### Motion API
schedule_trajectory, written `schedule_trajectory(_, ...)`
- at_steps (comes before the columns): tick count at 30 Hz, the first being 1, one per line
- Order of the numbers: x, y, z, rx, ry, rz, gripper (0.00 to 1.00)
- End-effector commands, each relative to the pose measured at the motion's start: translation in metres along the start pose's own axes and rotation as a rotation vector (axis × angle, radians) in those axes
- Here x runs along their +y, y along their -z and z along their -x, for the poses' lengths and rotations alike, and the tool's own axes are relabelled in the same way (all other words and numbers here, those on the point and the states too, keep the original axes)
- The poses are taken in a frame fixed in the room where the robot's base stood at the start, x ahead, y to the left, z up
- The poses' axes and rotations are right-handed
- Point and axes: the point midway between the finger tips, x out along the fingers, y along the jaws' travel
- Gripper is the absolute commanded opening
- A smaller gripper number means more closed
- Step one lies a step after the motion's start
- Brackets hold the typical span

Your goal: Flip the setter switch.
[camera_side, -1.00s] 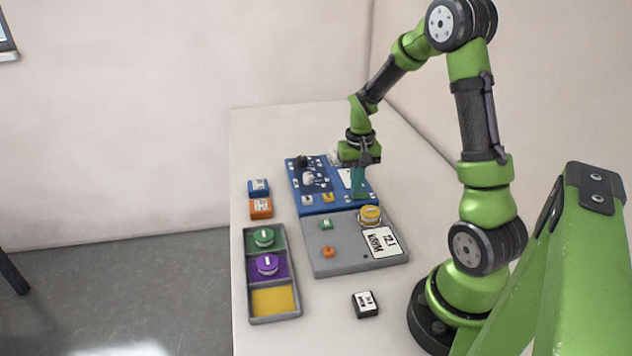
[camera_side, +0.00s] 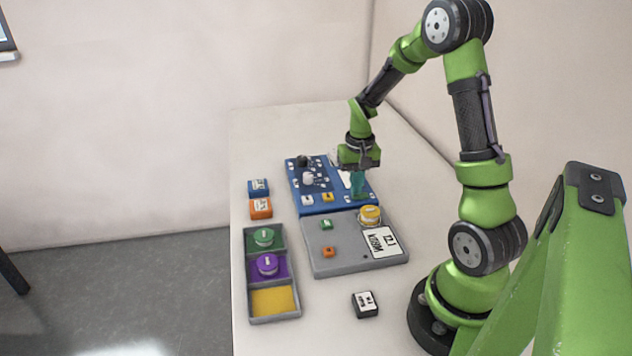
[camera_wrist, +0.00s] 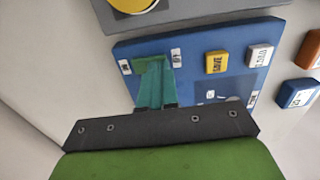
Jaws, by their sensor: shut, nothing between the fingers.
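The blue panel (camera_side: 318,204) stands at the back of the table. The setter switch cannot be made out; in the wrist view my fingers cover a spot on the panel between two small white labels, one at left (camera_wrist: 125,66) and one at right (camera_wrist: 175,55). My gripper (camera_side: 357,192) is over the right front part of the blue panel, pointing down, its teal fingers together and empty. In the wrist view my gripper (camera_wrist: 152,68) has its fingertips over that labelled spot; I cannot tell whether they touch it.
On the panel, a yellow button (camera_wrist: 216,62) and a white button (camera_wrist: 260,55) lie right of my fingers. A grey panel (camera_side: 345,262) with a yellow knob (camera_side: 370,214) adjoins in front. A tray (camera_side: 250,304) with green and purple knobs, and loose blue and orange blocks, stand left.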

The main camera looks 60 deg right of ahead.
Motion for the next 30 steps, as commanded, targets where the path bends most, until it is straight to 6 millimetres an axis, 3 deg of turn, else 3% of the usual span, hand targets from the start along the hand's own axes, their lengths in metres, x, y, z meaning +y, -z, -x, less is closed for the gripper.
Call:
schedule_trajectory(20, 0.000, 0.000, -0.009, 0.000, 0.000, 0.000, 0.00)
schedule_trajectory(30, 0.000, 0.000, 0.015, 0.002, 0.000, 0.001, 0.00)
